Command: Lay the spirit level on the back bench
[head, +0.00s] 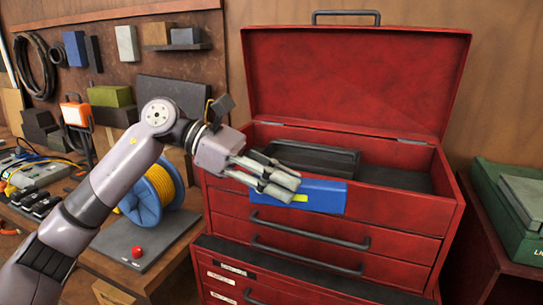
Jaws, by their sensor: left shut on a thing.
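The spirit level (326,197) is a blue bar with a small yellow-green patch. My left gripper (288,188) is shut on it, with its fingers over the level's left part. The level shows in front of the open red tool chest (340,232), at the height of its upper rim. I cannot tell whether it touches the chest. A wooden bench (119,272) runs along the left side. I cannot tell whether this is the back bench. My right gripper is not in view.
A blue reel of yellow cable (145,203) and a grey plate with a red knob (138,251) crowd the left bench. Its back holds an orange lamp (76,113) and several blocks. The chest's lid (355,80) stands open. A green case (510,215) is at the right.

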